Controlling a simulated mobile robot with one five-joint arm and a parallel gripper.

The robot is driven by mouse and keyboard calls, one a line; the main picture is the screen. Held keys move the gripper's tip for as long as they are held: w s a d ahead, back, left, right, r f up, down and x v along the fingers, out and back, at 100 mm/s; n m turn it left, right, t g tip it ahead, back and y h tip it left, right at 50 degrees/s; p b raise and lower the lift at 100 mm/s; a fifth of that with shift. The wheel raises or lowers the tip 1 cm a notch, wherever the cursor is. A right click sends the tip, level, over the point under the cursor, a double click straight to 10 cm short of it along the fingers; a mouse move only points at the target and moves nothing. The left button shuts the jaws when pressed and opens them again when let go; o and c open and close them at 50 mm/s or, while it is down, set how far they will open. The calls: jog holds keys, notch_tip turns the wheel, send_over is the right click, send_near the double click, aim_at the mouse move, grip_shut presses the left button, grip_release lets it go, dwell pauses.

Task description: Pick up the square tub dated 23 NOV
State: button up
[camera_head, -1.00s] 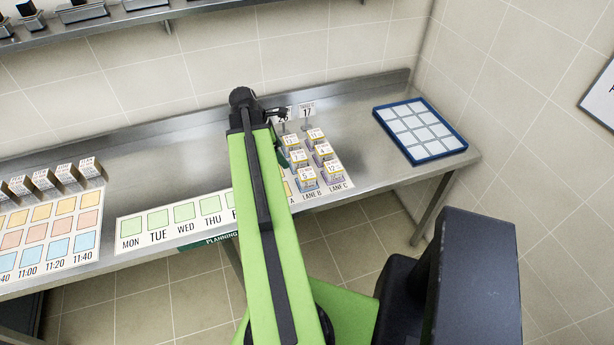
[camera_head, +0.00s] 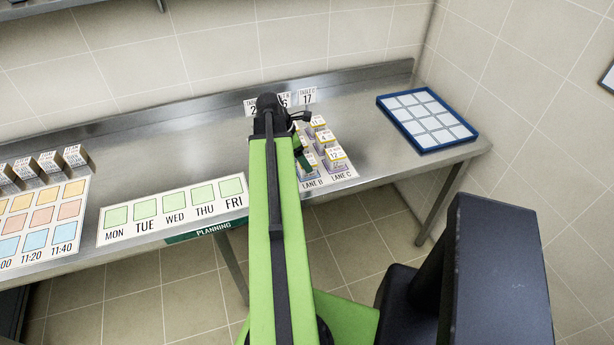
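Small square tubs with white, yellow-edged label tops stand in rows on a lane board (camera_head: 345,175) marked LANE B and LANE C. A tub in the right lane (camera_head: 335,155) shows a number that looks like 12. The date lines are too small to read, so I cannot tell which tub is dated 23 NOV. My green arm covers the left part of the board and any tubs there. My gripper (camera_head: 301,150) hangs beyond the arm's black elbow, mostly hidden by the arm, over or beside the left visible tubs. I cannot see its fingers clearly or anything held.
Table cards, one reading TABLE C 17 (camera_head: 307,96), stand behind the tubs. A blue-rimmed tray (camera_head: 437,148) with pale squares lies at the right. A weekday strip (camera_head: 170,235) and a timed board (camera_head: 45,220) lie at the left.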

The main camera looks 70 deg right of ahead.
jog(key=b+x, duration=0.4)
jog(key=x, duration=0.1)
jog(key=shift+a+f+b, duration=0.15)
jog(key=shift+a+b, duration=0.1)
jog(key=shift+b, duration=0.15)
jog(key=shift+d+f, duration=0.1)
jog(key=shift+r, duration=0.2)
jog(key=c, duration=1.6)
jog(key=shift+r, duration=0.1)
jog(key=r+p, duration=0.2)
jog(key=s+r+p, duration=0.1)
jog(key=r+p, duration=0.2)
jog(key=shift+s+r+p, duration=0.1)
jog(key=shift+r+p, duration=0.05)
jog(key=shift+p, duration=0.2)
jog(key=s+r+p, duration=0.5)
jog(key=s, duration=0.5)
jog(key=shift+s+d+r, duration=0.2)
jog(key=shift+s+r, duration=0.05)
jog(key=shift+s, duration=0.05)
